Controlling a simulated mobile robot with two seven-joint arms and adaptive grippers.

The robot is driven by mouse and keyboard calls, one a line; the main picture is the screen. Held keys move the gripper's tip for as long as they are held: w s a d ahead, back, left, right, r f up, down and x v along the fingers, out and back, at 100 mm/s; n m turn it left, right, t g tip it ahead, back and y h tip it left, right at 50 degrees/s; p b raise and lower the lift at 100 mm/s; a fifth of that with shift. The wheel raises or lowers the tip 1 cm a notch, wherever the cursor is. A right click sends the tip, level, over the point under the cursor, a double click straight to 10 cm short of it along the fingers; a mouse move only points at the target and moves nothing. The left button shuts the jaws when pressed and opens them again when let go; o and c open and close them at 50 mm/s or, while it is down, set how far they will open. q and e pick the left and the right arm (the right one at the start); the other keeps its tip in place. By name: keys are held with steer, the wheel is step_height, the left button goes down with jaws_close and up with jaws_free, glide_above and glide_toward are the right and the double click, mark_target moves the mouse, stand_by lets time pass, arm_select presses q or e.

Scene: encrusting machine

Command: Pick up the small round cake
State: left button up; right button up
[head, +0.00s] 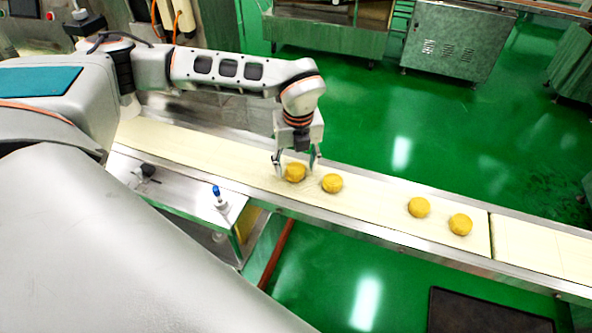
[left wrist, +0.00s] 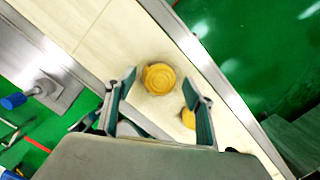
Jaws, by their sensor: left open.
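Several small round yellow-brown cakes lie on the cream conveyor belt (head: 375,205). The leftmost cake (head: 295,172) is between the two fingers of my left gripper (head: 295,165) in the head view, with the fingers apart. In the left wrist view this cake (left wrist: 159,78) lies just beyond the open fingertips (left wrist: 162,88). A second cake (head: 332,183) lies close to its right; it is partly hidden behind a finger in the left wrist view (left wrist: 188,118). Two more cakes (head: 419,207) (head: 460,224) lie farther right. My right gripper is not in view.
Metal rails (head: 400,238) edge the belt on both sides. A blue-capped knob (head: 219,197) and a dark knob (head: 147,170) stand on the metal plate in front of the belt. Steel cabinets (head: 458,42) stand behind on the green floor.

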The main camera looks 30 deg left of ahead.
arm_select(q)
steer(key=c, duration=1.2)
